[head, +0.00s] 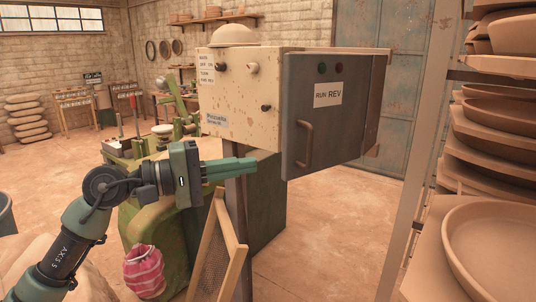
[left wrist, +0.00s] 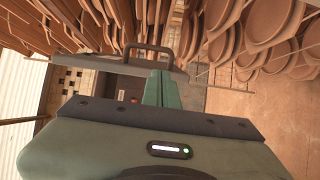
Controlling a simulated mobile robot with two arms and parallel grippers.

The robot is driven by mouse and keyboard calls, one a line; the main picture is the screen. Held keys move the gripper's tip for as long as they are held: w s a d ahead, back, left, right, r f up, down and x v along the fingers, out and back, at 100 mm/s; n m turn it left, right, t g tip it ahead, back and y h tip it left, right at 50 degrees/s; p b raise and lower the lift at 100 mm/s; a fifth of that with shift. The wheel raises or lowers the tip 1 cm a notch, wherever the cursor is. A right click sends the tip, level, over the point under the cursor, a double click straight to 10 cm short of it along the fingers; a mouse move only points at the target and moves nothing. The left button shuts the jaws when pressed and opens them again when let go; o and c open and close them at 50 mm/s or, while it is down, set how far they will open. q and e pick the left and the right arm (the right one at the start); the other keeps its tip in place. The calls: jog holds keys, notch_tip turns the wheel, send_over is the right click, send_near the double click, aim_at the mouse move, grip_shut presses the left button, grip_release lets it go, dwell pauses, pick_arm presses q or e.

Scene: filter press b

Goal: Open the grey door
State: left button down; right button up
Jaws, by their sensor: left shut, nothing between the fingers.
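The grey door (head: 345,125) is on the right-hand face of a cream metal box (head: 245,95). It has a bar handle (head: 305,143) near its left edge and a white RUN REV label. Its left edge hangs lower than the box and seems to stand out from it; how far is hard to tell. My left gripper (head: 256,164) is shut and empty, pointing right just below the box, by the door's lower left edge. In the left wrist view the fingers (left wrist: 162,86) reach to the door's edge (left wrist: 110,63), with the handle (left wrist: 150,52) beyond. Contact is unclear.
A wooden-framed screen (head: 218,245) leans below my left arm, beside the green machine base (head: 150,220). Racks of clay dishes (head: 485,150) and an upright post close off the right. The floor (head: 330,230) before the door is clear.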

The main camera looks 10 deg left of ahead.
aim_at(290, 158)
pick_arm(q)
jog(key=p+x, duration=0.1)
jog(key=x, duration=0.1)
jog(key=p+x, duration=0.2)
jog(key=x, duration=0.1)
jog(key=p+x, duration=0.2)
jog(key=x, duration=0.1)
jog(key=shift+d+r, duration=0.25)
jog(key=shift+r, duration=0.05)
jog(key=shift+w+d+f, duration=0.1)
jog(key=shift+w+d, duration=0.2)
jog(key=shift+d, duration=0.35)
jog(key=shift+f, duration=0.1)
pick_arm(e)
jog(key=r, duration=0.5)
jog(key=shift+s+d+r, duration=0.1)
jog(key=shift+s+r, duration=0.25)
pick_arm(q)
jog(key=shift+w, duration=0.1)
